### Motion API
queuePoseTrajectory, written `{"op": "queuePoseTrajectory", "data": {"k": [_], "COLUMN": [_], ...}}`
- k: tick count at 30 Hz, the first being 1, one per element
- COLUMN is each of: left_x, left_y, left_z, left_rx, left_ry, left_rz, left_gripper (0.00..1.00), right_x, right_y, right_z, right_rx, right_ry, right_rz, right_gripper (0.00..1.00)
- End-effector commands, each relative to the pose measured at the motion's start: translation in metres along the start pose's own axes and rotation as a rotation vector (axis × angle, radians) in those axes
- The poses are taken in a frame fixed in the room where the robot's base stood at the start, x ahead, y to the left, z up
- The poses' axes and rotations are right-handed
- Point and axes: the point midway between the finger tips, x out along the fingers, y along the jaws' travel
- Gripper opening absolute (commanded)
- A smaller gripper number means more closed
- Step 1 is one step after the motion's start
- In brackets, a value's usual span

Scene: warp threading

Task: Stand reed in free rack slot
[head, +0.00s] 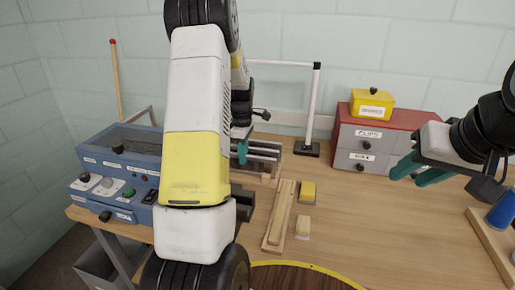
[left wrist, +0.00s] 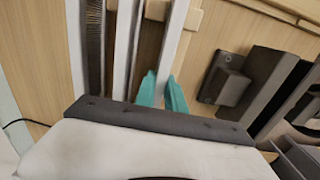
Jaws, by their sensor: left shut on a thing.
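My left gripper (head: 241,150) reaches down at the rack (head: 264,170) behind my left arm, which hides much of it. In the left wrist view its teal fingertips (left wrist: 161,90) are shut on a pale grey bar, the edge of a reed (left wrist: 173,45). Another reed with fine dark teeth (left wrist: 93,45) stands to its left, with a further pale bar (left wrist: 127,45) between them. Dark gaps show between the bars. I cannot tell whether the held reed's lower edge sits in a slot. My right gripper (head: 419,174) is empty and open, above the table's right side.
A blue control box (head: 119,165) stands left of my arm. Wooden strips (head: 280,215), a yellow block (head: 308,192) and a pale block (head: 302,227) lie before the rack. A black-footed post (head: 311,110) and drawer cabinet (head: 345,138) stand behind. The table's middle right is clear.

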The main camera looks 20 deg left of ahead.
Motion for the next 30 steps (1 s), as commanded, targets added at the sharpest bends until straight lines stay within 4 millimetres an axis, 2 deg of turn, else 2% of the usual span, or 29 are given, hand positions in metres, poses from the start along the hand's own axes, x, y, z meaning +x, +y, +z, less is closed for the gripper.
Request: {"op": "queuePoseTrajectory", "data": {"k": [5, 6, 9, 10, 20, 23, 30], "left_x": [0.000, 0.001, 0.001, 0.001, -0.001, -0.011, -0.053], "left_y": [0.000, 0.000, 0.000, 0.000, 0.000, 0.001, 0.001], "left_z": [0.000, 0.000, 0.000, 0.000, 0.000, 0.000, 0.001], "left_rx": [0.000, 0.000, 0.000, 0.000, 0.000, 0.000, 0.001], "left_ry": [0.000, 0.000, 0.000, 0.000, 0.000, 0.000, 0.000], "left_rz": [0.001, 0.001, 0.001, 0.001, 0.000, 0.001, 0.004], "left_gripper": [0.00, 0.16, 0.36, 0.40, 0.40, 0.40, 0.40], "right_x": [0.000, 0.000, 0.000, 0.000, 0.000, 0.000, 0.000], "right_y": [0.000, 0.000, 0.000, 0.000, 0.000, 0.000, 0.000], "right_z": [0.000, 0.000, 0.000, 0.000, 0.000, 0.000, 0.000], "right_rx": [0.000, 0.000, 0.000, 0.000, 0.000, 0.000, 0.000], "right_ry": [0.000, 0.000, 0.000, 0.000, 0.000, 0.000, 0.000], "right_rz": [0.000, 0.000, 0.000, 0.000, 0.000, 0.000, 0.000], "right_gripper": [0.36, 0.36, 0.36, 0.36, 0.36, 0.36, 0.36]}}
